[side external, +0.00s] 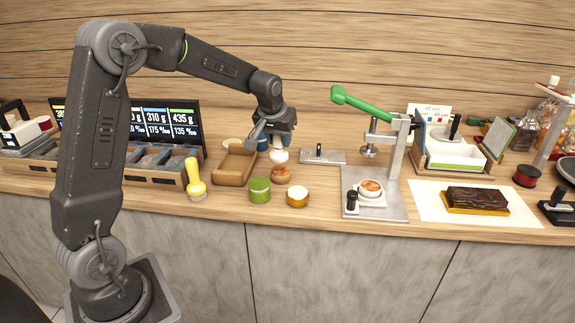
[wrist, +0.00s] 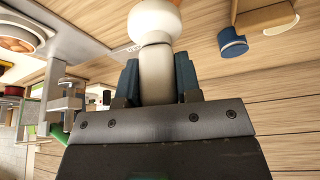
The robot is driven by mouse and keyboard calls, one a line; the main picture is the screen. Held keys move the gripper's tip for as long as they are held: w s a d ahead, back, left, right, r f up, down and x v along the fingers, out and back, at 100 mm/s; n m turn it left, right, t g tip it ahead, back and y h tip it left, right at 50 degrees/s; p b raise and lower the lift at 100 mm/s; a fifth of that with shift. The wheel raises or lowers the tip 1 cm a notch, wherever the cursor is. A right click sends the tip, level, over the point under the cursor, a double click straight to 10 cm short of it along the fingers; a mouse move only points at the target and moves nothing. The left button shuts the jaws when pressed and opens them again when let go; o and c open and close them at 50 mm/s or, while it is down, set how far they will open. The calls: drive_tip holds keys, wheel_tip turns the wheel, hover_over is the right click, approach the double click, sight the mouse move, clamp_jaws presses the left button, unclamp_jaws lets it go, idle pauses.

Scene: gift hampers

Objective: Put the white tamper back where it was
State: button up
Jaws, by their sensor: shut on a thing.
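My gripper (side external: 273,143) is shut on the white tamper (side external: 279,156). In the wrist view the fingers (wrist: 158,82) close on its pale neck, and the rounded white end of the white tamper (wrist: 154,20) points away from the gripper. In the side view the tamper hangs just above a small round brown-topped pot (side external: 281,174). I cannot tell whether they touch. A yellow tamper (side external: 195,182) stands upright on the counter to the left.
A green jar (side external: 259,190) and an amber jar (side external: 297,197) stand in front. A brown tray (side external: 234,166) and a blue cup (wrist: 232,43) are close by. A press with a green lever (side external: 365,103) stands to the right. Bare counter lies between the jars and the press.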

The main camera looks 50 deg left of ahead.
drive_tip(key=s+a+r+n, duration=0.1)
drive_tip(key=a+r+n, duration=0.15)
drive_tip(key=a, duration=1.25)
drive_tip(key=shift+g+y, duration=0.4)
drive_tip(key=shift+w+d+f, duration=1.05)
drive_tip(key=shift+w+f, duration=0.4)
drive_tip(key=shift+f, duration=0.45)
drive_tip(key=shift+w+d+f, duration=1)
drive_tip(key=shift+w+f, duration=0.5)
drive_tip(key=shift+f, duration=0.35)
drive_tip(key=shift+w+d+f, duration=1.05)
drive_tip(key=shift+w+f, duration=0.4)
drive_tip(key=shift+f, duration=0.45)
drive_tip(key=shift+f, duration=0.1)
drive_tip(key=o, duration=1)
